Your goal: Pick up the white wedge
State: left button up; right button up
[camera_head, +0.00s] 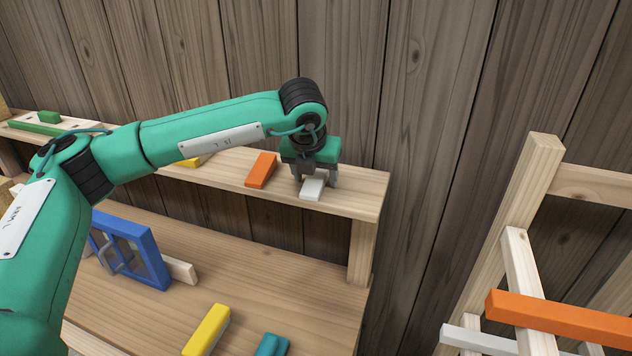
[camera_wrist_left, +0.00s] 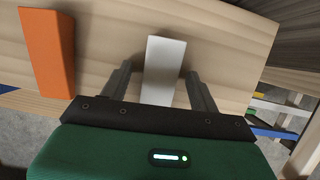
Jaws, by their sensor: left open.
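The white wedge (camera_head: 312,189) lies on the raised wooden shelf (camera_head: 352,192), near its right end. In the left wrist view the white wedge (camera_wrist_left: 163,70) lies between the two fingers, with a gap on each side. My left gripper (camera_head: 315,184) is open and comes down over the wedge from above. In the wrist view the left gripper (camera_wrist_left: 158,88) has its fingers apart, one on either side of the wedge. The far end of the wedge is partly hidden by the gripper in the head view. My right gripper is not in view.
An orange block (camera_head: 261,170) lies on the shelf just left of the wedge. A plank wall rises behind the shelf. Below, a blue frame (camera_head: 130,248), a yellow block (camera_head: 207,330) and a teal block (camera_head: 264,345) are on the lower surface. A wooden rack (camera_head: 516,215) stands at the right.

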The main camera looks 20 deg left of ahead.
pick_arm(q)
jog(key=c, duration=1.1)
